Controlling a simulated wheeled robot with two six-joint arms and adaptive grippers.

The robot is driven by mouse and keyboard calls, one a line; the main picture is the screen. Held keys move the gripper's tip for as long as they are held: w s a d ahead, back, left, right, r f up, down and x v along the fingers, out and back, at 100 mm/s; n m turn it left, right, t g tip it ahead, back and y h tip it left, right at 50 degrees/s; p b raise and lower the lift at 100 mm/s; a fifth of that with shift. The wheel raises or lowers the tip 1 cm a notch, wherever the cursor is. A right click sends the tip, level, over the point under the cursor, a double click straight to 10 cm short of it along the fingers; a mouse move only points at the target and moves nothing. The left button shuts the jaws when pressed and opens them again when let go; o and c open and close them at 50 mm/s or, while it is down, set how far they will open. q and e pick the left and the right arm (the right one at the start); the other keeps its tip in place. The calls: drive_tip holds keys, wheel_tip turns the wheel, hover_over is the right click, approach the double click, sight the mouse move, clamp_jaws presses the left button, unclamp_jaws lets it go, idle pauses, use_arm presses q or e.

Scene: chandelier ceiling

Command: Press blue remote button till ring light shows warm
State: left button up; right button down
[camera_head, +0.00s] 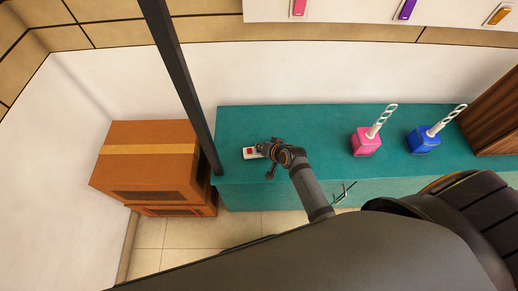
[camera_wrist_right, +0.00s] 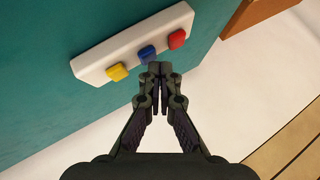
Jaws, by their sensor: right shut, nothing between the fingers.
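A white remote (camera_head: 248,154) lies on the teal counter (camera_head: 310,125), near its left end. In the right wrist view the remote (camera_wrist_right: 98,60) carries a yellow button (camera_wrist_right: 117,72), a blue button (camera_wrist_right: 147,54) and a red button (camera_wrist_right: 178,39) in a row. My right gripper (camera_wrist_right: 159,70) is shut and empty, its tips right by the blue button. I cannot tell whether they touch it. In the head view the right gripper (camera_head: 267,149) covers part of the remote, and only the red button shows there. No ring light is in view. My left gripper is not in view.
Cardboard boxes (camera_head: 150,165) stand left of the counter. A dark slanted bar (camera_head: 182,85) crosses the view there. A pink block (camera_head: 366,143) and a blue block (camera_head: 423,141), each with a white twisted stick, stand on the counter's right part, beside a brown wooden piece (camera_head: 494,115).

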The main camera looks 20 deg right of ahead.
drive_tip(key=shift+f, duration=0.5)
drive_tip(key=shift+r, duration=0.15)
idle(0.4)
drive_tip(key=shift+r+p, duration=0.8)
drive_tip(key=shift+p, duration=0.15)
wheel_tip(320, 180, up, 5)
drive_tip(key=p, duration=0.5)
drive_tip(key=shift+r+p, duration=0.1)
drive_tip(key=shift+p, duration=0.25)
idle(1.7)
